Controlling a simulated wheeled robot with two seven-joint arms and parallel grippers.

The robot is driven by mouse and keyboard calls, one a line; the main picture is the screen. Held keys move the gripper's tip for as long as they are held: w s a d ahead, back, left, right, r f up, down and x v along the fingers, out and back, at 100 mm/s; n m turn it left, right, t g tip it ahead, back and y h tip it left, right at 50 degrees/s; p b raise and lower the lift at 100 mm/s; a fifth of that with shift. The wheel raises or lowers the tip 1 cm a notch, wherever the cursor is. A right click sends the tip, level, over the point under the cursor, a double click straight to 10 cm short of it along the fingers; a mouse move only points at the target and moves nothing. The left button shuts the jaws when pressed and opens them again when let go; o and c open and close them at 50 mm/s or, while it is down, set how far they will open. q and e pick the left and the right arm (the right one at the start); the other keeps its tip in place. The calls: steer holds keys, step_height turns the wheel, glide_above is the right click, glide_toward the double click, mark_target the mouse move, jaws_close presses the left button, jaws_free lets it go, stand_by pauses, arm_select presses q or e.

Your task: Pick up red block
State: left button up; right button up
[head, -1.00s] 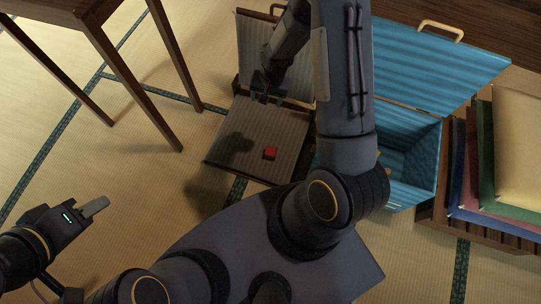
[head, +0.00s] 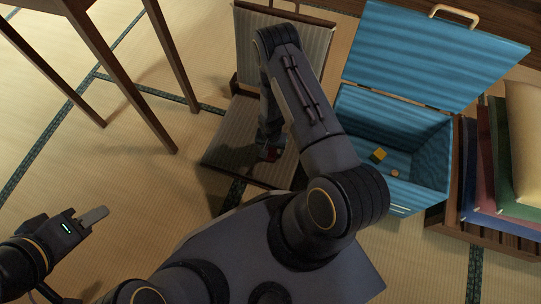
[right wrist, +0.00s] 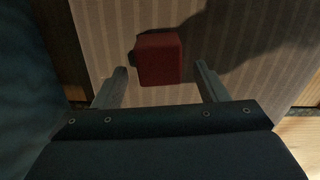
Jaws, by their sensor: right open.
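The red block (head: 271,155) sits on the striped seat of a low legless chair (head: 232,133), partly hidden by my right gripper in the head view. In the right wrist view the red block (right wrist: 159,59) lies just ahead of and between the two fingers. My right gripper (right wrist: 160,84) is open and empty, its fingers spread on either side of the block's near end. It also shows over the seat in the head view (head: 270,150). My left gripper (head: 93,217) is at the lower left over the floor, far from the block; its jaw opening is unclear.
An open blue chest (head: 432,170) stands right of the chair, with a yellow-green block (head: 378,155) and a small orange item (head: 395,173) inside. A rack of cushions (head: 500,170) is at the far right. A wooden table (head: 140,85) stands upper left. Tatami is clear at left.

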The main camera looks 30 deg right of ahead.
step_height(320, 180, down, 2)
steer(key=shift+f, duration=0.15)
arm_select(q)
steer(key=shift+f, duration=0.5)
arm_select(e)
steer(key=c, duration=1.1)
steer(key=shift+o, duration=0.2)
steer(key=shift+r, duration=0.2)
